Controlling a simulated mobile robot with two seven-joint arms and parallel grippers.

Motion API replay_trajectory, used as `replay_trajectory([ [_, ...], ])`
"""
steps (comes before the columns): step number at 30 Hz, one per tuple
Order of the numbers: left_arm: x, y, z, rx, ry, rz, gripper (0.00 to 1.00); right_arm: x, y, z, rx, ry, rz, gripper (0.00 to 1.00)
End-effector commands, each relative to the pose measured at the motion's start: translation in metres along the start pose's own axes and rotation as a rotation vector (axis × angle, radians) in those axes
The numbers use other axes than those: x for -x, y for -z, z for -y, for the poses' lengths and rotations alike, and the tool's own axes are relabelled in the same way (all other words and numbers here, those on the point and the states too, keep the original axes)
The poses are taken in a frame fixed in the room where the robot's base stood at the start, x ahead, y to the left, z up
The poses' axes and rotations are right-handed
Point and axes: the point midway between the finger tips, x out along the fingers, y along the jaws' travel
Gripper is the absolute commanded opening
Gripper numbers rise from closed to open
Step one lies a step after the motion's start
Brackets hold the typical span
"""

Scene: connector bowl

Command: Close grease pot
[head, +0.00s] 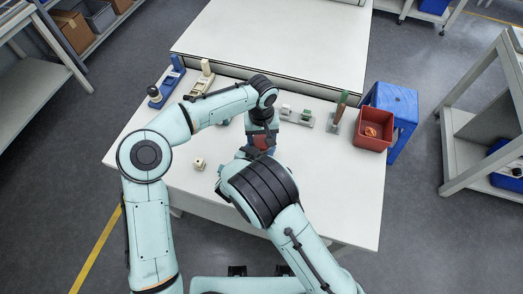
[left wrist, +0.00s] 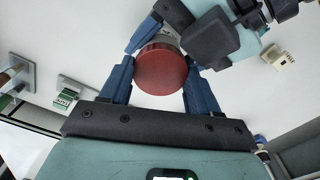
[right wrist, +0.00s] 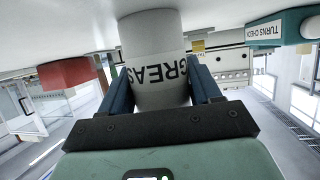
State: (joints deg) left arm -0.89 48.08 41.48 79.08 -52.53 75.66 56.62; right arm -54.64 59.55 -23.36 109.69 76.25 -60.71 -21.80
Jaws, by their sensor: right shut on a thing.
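The grease pot (right wrist: 155,55) is a pale cylinder marked "GREAS…" in the right wrist view. My right gripper (right wrist: 160,92) is shut on its sides. A round red lid (left wrist: 161,70) sits at the pot's top in the left wrist view; whether it is seated or loose I cannot tell. My left gripper (left wrist: 160,78) has its fingers on either side of the lid, very close to its rim; contact is unclear. In the head view the lid (head: 262,142) shows under my left gripper (head: 261,136), and my right arm hides most of the pot.
A small cream block (head: 199,163) lies on the white table (head: 340,200) at left. Blue (head: 165,85) and cream (head: 201,80) fixtures stand at back left. A green-handled tool (head: 339,108) stands at back right, beside a red bin (head: 373,136) at the edge. The front right is clear.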

Motion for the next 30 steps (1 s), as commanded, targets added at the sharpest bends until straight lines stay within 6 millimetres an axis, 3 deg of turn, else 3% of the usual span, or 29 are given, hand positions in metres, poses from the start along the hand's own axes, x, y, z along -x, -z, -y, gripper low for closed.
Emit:
replay_trajectory([
  [11,0.0004,0.0003,0.0004,-0.049,0.001,-0.001,0.23,-0.0002,0.0007,-0.0001,-0.001,-0.001,-0.001,0.0],
  [14,0.0006,0.0002,0.0005,-0.187,0.002,-0.001,0.23,-0.0002,0.0007,-0.0002,-0.001,-0.001,-0.001,0.0],
  [24,0.0003,0.0002,0.0005,-0.89,0.002,0.0,0.22,-0.0003,0.0006,-0.0004,-0.001,-0.001,-0.001,0.0],
  [30,0.0,0.0001,0.0005,-1.141,0.001,0.001,0.22,-0.0003,0.0006,-0.0005,-0.001,-0.002,-0.001,0.0],
])
